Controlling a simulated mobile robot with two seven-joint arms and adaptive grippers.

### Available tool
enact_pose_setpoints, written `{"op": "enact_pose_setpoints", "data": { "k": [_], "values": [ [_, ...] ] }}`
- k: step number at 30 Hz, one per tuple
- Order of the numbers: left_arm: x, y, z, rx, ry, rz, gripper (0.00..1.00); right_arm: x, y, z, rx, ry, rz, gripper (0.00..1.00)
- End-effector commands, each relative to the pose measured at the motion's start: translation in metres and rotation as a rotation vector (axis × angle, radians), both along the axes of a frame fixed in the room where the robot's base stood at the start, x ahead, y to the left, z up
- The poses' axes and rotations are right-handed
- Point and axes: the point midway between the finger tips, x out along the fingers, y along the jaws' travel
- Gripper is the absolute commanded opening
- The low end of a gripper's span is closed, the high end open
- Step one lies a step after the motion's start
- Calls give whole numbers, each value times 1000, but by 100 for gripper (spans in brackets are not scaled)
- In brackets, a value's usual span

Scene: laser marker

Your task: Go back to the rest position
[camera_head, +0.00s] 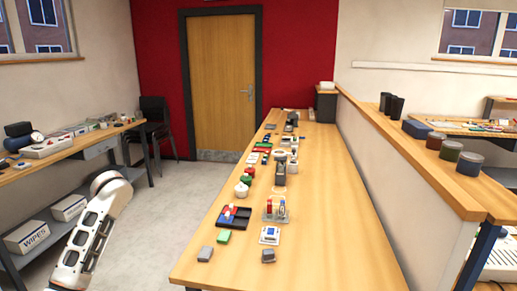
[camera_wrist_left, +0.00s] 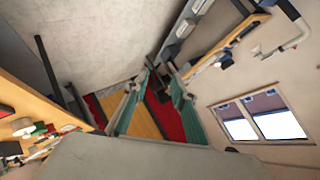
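In the left wrist view my left gripper (camera_wrist_left: 160,72) shows its two teal-lined fingers spread apart. The gripper appears in free air, touching nothing. In the head view only a white link of my left arm (camera_head: 88,235) shows at the lower left, raised in the aisle left of the long table. The left gripper itself is outside the head view. My right arm and right gripper are in neither view.
A long wooden table (camera_head: 340,245) holds several small items, including a black tray (camera_head: 240,224), a red-handled fixture (camera_head: 276,212) and a grey block (camera_head: 205,254). A side bench (camera_head: 75,146) stands left. A low partition (camera_head: 410,150) stands right. The grey floor (camera_head: 165,200) between benches is clear.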

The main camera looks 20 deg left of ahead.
Motion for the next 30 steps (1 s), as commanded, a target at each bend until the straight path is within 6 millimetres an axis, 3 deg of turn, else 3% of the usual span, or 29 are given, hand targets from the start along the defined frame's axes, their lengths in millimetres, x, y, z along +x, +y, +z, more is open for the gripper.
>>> {"op": "enact_pose_setpoints", "data": {
  "k": [1, 4, 8, 11, 15, 21, 30],
  "values": [
    [4, -15, -29, 24, 25, -65, 26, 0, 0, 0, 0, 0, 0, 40],
    [12, -50, -81, 61, 48, -205, 26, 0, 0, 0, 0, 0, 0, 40],
    [8, -105, -152, 75, 74, -399, 26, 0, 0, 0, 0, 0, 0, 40],
    [-6, -150, -201, 64, 86, -538, 26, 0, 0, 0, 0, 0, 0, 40],
    [-41, -214, -261, 20, 95, -715, 26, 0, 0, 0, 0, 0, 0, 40],
    [-104, -297, -320, -72, 86, -915, 26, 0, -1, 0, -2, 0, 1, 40],
    [-182, -378, -357, -200, 57, -1080, 26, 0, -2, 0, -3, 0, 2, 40]
  ]
}}
